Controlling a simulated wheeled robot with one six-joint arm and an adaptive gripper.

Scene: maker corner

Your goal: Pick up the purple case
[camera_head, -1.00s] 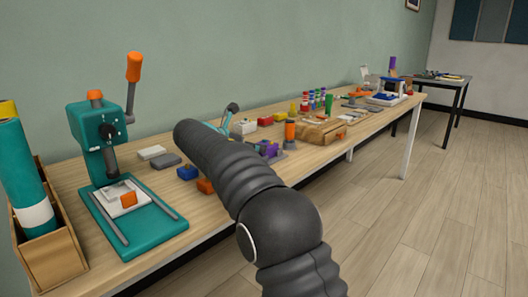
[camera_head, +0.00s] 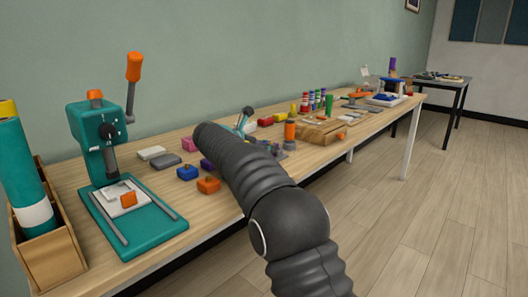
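A small purple block-like thing (camera_head: 206,164), which may be the purple case, shows on the long workbench (camera_head: 165,189) just left of my dark arm. My arm hides part of it. It stands behind the orange case and right of the blue one. My arm reaches up and left across the bench. My gripper's fingers are hidden behind the arm, so I see neither their opening nor anything in them.
A blue case (camera_head: 187,173), an orange case (camera_head: 208,185) and a pink piece (camera_head: 188,144) stand close by. A teal press (camera_head: 95,145) stands at the left, near a wooden box (camera_head: 52,250). A wooden block (camera_head: 318,133) and several tools fill the bench farther right. The floor at right is clear.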

